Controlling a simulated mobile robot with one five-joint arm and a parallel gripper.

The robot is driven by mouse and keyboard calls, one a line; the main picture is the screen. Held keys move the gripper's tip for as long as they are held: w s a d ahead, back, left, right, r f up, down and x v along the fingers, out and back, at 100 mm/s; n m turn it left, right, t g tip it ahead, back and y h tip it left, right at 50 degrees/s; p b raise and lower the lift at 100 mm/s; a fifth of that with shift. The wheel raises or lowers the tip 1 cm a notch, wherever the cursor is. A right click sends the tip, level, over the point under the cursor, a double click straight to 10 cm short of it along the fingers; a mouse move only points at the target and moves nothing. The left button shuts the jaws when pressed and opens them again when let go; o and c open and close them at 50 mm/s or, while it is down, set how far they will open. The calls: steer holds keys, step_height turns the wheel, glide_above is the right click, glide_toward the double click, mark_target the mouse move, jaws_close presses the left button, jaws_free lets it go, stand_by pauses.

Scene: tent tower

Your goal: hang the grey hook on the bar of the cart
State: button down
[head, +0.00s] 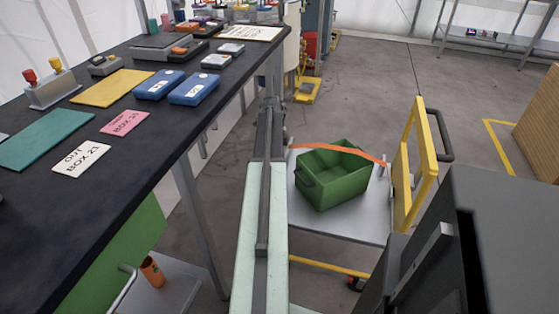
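The cart (340,228) stands on the floor right of centre, with a pale grey deck and a yellow upright frame (403,185) at its right end. A dark grey bar (443,135) curves out behind that frame. My pale arm reaches forward from the bottom middle, and its dark far end (271,108) lies beside the table edge, left of the cart. The fingers there are too small and foreshortened to read, and I cannot tell whether they hold anything. I cannot make out the grey hook.
A green crate (335,180) sits on the cart deck, with an orange strap (335,149) near its top. A long black table (150,124) with blue boxes, cards and mats fills the left. A dark grey boxy form (510,240) blocks the lower right. Floor behind the cart is open.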

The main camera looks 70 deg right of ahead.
steer(key=shift+f, duration=0.25)
steer(key=c, duration=1)
jaws_free()
steer(key=r+p, duration=0.5)
steer(key=w+r+p, duration=0.1)
steer(key=r+p, duration=0.1)
steer(key=r, duration=0.1)
steer(key=shift+p, duration=0.3)
steer(key=shift+f, duration=0.1)
steer(key=shift+s, duration=0.1)
